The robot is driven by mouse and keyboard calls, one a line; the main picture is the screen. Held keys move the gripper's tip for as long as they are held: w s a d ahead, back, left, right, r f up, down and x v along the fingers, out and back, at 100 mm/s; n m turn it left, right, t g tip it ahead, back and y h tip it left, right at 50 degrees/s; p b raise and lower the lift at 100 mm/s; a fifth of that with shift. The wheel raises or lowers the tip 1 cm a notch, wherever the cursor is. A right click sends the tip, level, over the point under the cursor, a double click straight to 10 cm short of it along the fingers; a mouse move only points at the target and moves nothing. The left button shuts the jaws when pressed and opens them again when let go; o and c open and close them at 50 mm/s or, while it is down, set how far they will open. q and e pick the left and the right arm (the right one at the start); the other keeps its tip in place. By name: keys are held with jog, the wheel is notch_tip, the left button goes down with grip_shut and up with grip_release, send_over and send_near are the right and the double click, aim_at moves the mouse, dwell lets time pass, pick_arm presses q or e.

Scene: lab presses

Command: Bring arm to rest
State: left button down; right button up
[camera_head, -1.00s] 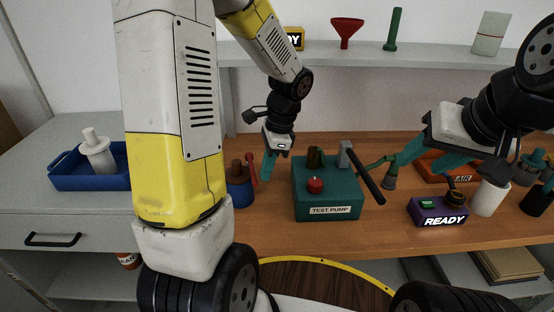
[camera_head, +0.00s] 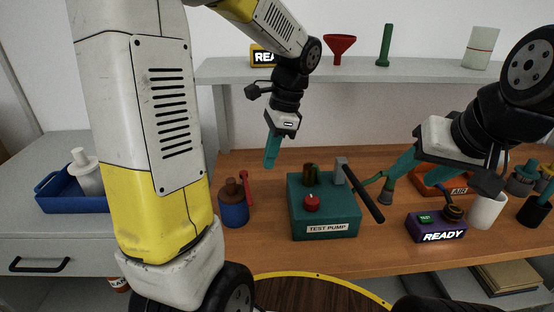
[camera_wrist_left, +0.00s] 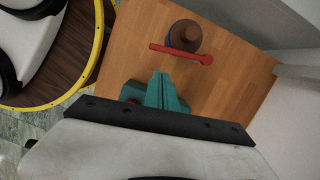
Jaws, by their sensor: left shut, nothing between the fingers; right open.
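My left gripper (camera_head: 271,151) has teal fingers and hangs in the air above the back of the wooden bench, left of and above the teal test pump. Its fingers are shut with nothing between them; they also show together in the left wrist view (camera_wrist_left: 162,92). My right gripper (camera_head: 388,174) is at the right, its teal fingers spread apart and pointing down and left, close to the pump's dark lever. I cannot tell whether a finger touches a thing on the bench behind it.
The test pump (camera_head: 324,229) stands mid-bench, with a blue bottle (camera_head: 233,210) and red-handled tool (camera_head: 246,188) to its left. A purple READY box (camera_head: 436,229) and white cup (camera_head: 487,211) stand at right. A shelf (camera_head: 350,74) runs behind; a blue tray (camera_head: 62,200) sits left.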

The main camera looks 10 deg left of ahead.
pick_arm(q)
jog(key=shift+r, duration=0.25)
